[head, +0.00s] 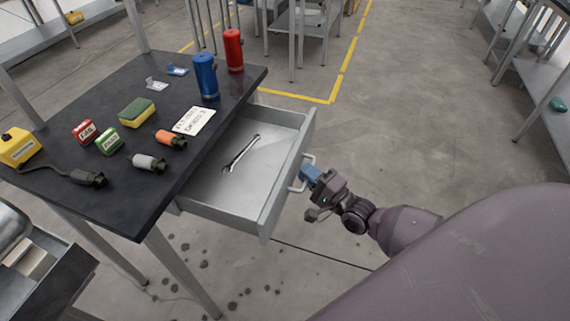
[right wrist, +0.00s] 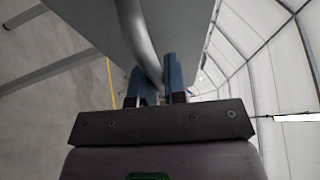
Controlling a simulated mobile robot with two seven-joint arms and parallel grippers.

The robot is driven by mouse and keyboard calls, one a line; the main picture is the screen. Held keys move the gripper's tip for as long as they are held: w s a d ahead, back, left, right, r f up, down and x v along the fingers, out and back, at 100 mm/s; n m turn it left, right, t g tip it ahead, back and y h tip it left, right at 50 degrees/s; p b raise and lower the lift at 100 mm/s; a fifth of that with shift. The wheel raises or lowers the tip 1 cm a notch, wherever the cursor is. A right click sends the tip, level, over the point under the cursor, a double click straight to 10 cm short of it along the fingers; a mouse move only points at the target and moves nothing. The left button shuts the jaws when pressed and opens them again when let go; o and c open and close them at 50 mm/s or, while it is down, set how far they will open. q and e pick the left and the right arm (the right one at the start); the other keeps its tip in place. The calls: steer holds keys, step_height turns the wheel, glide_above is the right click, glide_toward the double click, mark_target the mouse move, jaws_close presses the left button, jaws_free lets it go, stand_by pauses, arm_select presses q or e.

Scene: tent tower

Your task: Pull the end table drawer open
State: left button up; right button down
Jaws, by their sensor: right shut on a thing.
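The end table (head: 120,205) has a dark top and grey metal legs. Its grey drawer (head: 215,203) stands pulled out on the right side, and a wrench (head: 240,154) lies inside it. A pale bar handle (head: 304,176) is on the drawer front. My right gripper (head: 306,174) is at the handle. In the right wrist view, the blue fingers of my right gripper (right wrist: 158,80) are closed around the handle (right wrist: 137,35), against the grey drawer front (right wrist: 185,30). My left gripper is not in view.
On the tabletop are a blue canister (head: 205,76), a red canister (head: 233,50), a sponge (head: 137,111), a paper sign (head: 194,121) and several small items. The floor (head: 420,120) to the right of the drawer is clear. A shelf (head: 530,75) stands at the far right.

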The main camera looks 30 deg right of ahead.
steer(key=shift+s+d, duration=0.6)
steer(key=shift+s, duration=0.15)
steer(key=shift+s+d, duration=0.55)
steer(key=shift+s, duration=0.2)
steer(key=c, duration=1.5)
jaws_free()
steer(key=shift+o, duration=0.2)
steer(key=v, duration=1)
steer(key=shift+s, duration=0.4)
steer(key=shift+d, duration=0.15)
